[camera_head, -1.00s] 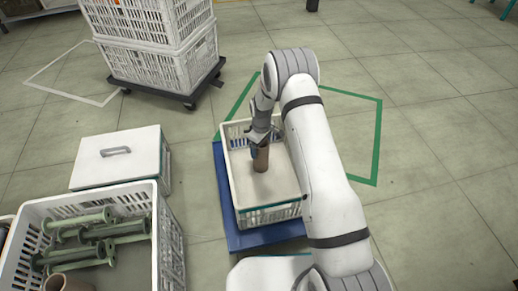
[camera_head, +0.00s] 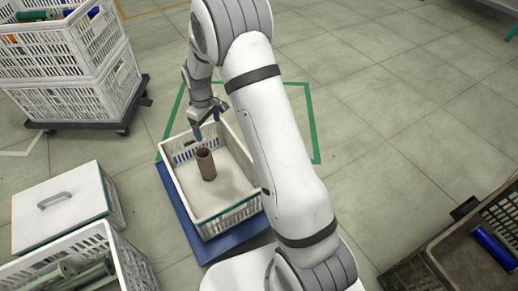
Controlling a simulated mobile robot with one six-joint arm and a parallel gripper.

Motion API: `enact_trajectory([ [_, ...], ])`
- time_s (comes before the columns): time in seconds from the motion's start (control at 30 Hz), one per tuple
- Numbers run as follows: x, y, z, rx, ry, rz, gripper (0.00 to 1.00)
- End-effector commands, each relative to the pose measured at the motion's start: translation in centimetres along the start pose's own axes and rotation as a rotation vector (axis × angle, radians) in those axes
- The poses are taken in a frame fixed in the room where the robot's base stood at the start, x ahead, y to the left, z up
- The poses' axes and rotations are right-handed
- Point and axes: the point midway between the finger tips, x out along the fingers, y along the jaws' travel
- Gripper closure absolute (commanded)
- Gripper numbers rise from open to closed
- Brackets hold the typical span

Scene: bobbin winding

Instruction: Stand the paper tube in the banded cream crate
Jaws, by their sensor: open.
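The brown paper tube (camera_head: 206,165) stands upright on the floor of the cream crate (camera_head: 214,229), near its far end and apart from the walls. The crate has slatted sides with a teal band along part of them and sits on a blue base (camera_head: 227,243). My gripper (camera_head: 207,124) is open and empty above the far part of the crate, a little above and beyond the tube's open top. My arm hides part of the crate's right side.
A white lidded box (camera_head: 62,205) and a crate of green bobbins (camera_head: 75,270) stand at the left. Stacked crates (camera_head: 70,85) sit on a dark dolly at the upper left. A brown crate (camera_head: 450,270) with a blue bobbin is at the lower right. Open floor lies right of my arm.

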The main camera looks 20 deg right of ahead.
Motion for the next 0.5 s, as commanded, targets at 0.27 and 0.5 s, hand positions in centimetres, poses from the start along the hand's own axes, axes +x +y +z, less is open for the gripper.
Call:
enact_trajectory([
  [0.27, -11.1, -2.4, 9.4, 0.255, 0.027, 0.016, 0.17],
  [0.5, -16.7, -6.5, 18.4, 0.472, 0.049, 0.024, 0.17],
])
